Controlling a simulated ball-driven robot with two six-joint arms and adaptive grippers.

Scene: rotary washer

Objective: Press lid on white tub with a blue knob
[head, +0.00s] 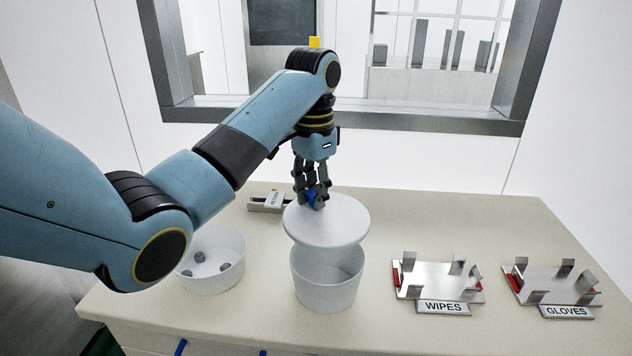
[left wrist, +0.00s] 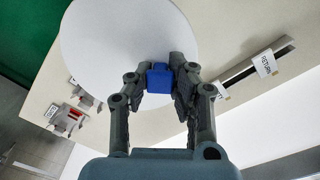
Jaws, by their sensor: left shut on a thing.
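The round white lid (head: 335,228) has a blue knob (head: 312,199) on top. My left gripper (head: 312,196) is shut on the knob and holds the lid roughly level above the white tub (head: 326,292). The tub stands upright on the counter, and part of its open inside shows below the lid's front edge, so lid and rim are apart. In the left wrist view the blue knob (left wrist: 160,78) sits between the two fingers and the lid (left wrist: 110,40) hides the tub. My right gripper is not in view.
A second white tub (head: 212,278) with a few grey pieces inside stands open at the left. Metal holders labelled WIPES (head: 437,278) and GLOVES (head: 553,284) stand at the right. A slotted RETURN fixture (head: 268,203) lies behind the lid. The counter (head: 480,215) is clear at the back right.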

